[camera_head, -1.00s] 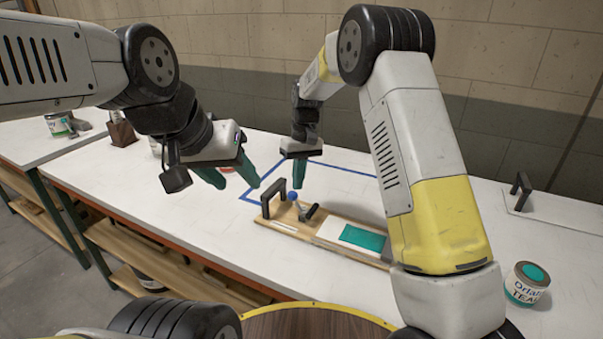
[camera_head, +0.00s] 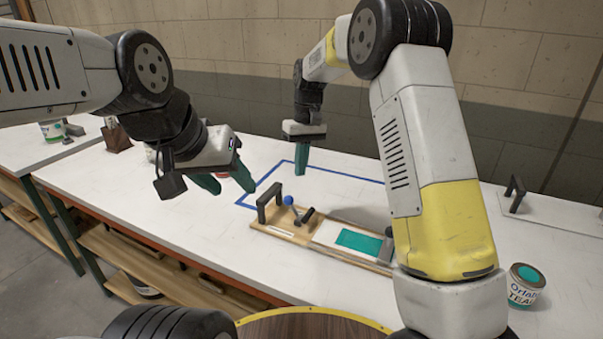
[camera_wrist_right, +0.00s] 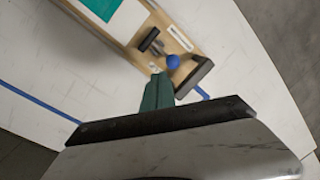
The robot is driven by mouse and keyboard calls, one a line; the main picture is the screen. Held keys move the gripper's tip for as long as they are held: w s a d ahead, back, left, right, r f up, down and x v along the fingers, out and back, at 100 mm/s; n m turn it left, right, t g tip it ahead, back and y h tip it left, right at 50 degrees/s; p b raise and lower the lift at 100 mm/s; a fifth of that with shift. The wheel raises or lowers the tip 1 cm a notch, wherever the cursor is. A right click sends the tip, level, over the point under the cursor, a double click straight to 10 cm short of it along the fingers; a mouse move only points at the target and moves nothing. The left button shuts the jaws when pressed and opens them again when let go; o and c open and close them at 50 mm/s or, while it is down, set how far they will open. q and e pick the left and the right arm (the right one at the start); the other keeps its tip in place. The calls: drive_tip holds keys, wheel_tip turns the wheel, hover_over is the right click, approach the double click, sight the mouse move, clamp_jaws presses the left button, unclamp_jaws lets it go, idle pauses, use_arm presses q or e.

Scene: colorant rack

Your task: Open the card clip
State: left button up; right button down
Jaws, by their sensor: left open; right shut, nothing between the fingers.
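The card clip is on a wooden board (camera_head: 271,230) on the white table, with a black upright handle (camera_head: 263,204), a small lever with a blue ball knob (camera_head: 288,200) and a dark grip (camera_head: 305,216). A white card with a teal patch (camera_head: 358,240) lies on the board. The blue knob also shows in the right wrist view (camera_wrist_right: 173,61), just beyond the fingertips. My right gripper (camera_head: 302,172) is shut and empty, pointing down above and behind the clip, apart from it. My left gripper (camera_head: 233,189) is open and empty, left of the handle. Whether the clip is open is too small to tell.
Blue tape lines (camera_head: 330,170) mark the table behind the board. A paint can (camera_head: 524,285) stands at the right front. A plate with a black handle (camera_head: 515,190) lies at the back right. The table left of the board is mostly clear.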

drive_tip(key=m+t+y, duration=0.3)
drive_tip(key=m+y, duration=0.3)
drive_tip(key=m, duration=0.2)
approach(293, 208)
drive_tip(key=shift+m, duration=0.3)
drive_tip(key=shift+w+a+r+x, duration=0.1)
drive_tip(key=shift+w+x, duration=0.05)
drive_tip(key=shift+x, duration=0.65)
drive_tip(key=shift+w+a+r+x, duration=0.1)
drive_tip(key=shift+w+x, duration=0.05)
drive_tip(key=shift+x, duration=0.65)
drive_tip(key=shift+w+a+r+x, duration=0.1)
drive_tip(key=shift+w+x, duration=0.05)
drive_tip(key=shift+x, duration=0.65)
drive_tip(key=shift+w+a+f, duration=0.1)
drive_tip(key=shift+a+f, duration=0.1)
drive_tip(key=shift+a, duration=0.3)
drive_tip(key=shift+d, duration=0.15)
